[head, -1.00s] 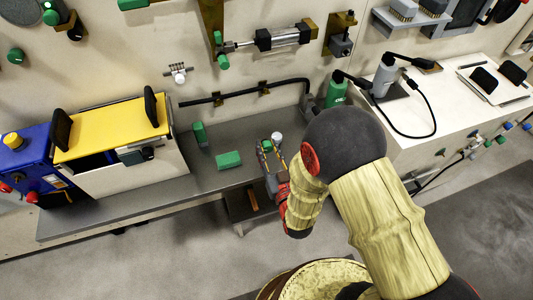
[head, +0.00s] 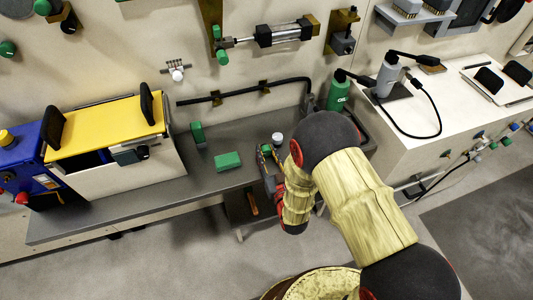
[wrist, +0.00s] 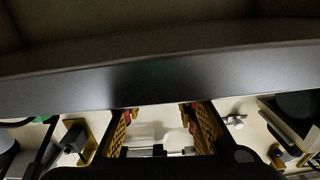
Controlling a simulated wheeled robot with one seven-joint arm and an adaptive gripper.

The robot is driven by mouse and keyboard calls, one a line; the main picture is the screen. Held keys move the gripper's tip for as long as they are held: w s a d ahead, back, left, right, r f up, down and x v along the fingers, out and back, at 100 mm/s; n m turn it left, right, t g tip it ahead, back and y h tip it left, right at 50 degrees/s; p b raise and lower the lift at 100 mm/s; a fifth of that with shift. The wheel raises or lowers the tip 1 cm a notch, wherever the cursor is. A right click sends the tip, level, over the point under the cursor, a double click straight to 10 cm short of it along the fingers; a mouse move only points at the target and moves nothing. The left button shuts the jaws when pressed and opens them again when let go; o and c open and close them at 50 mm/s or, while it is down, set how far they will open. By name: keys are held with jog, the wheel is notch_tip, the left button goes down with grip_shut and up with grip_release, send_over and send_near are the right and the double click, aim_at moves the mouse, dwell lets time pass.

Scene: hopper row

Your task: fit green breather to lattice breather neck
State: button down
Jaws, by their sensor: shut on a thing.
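My gripper (head: 267,157) is over the front of the bench, low and left of my forearm. It is shut on a small green piece (head: 266,149), which I take for the green breather; only a bit of it shows. In the wrist view the fingers (wrist: 160,132) show at the lower edge, but the held piece cannot be made out. On the wall, left of centre, is a small lattice fitting (head: 175,65) with a white knob under it, apart from my gripper. I cannot tell whether it is the lattice breather neck.
A pale-topped thing (head: 277,138) is beside my gripper. A green block (head: 228,161) and a green upright piece (head: 197,133) are on the bench (head: 100,215). A black pipe (head: 240,92) runs along the wall. A green oil bottle (head: 339,92) stands at right, a yellow-topped box (head: 105,130) at left.

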jog(key=shift+f, duration=0.1)
jog(key=shift+f, duration=0.15)
jog(key=c, duration=1.5)
grip_release()
jog(key=shift+o, duration=0.5)
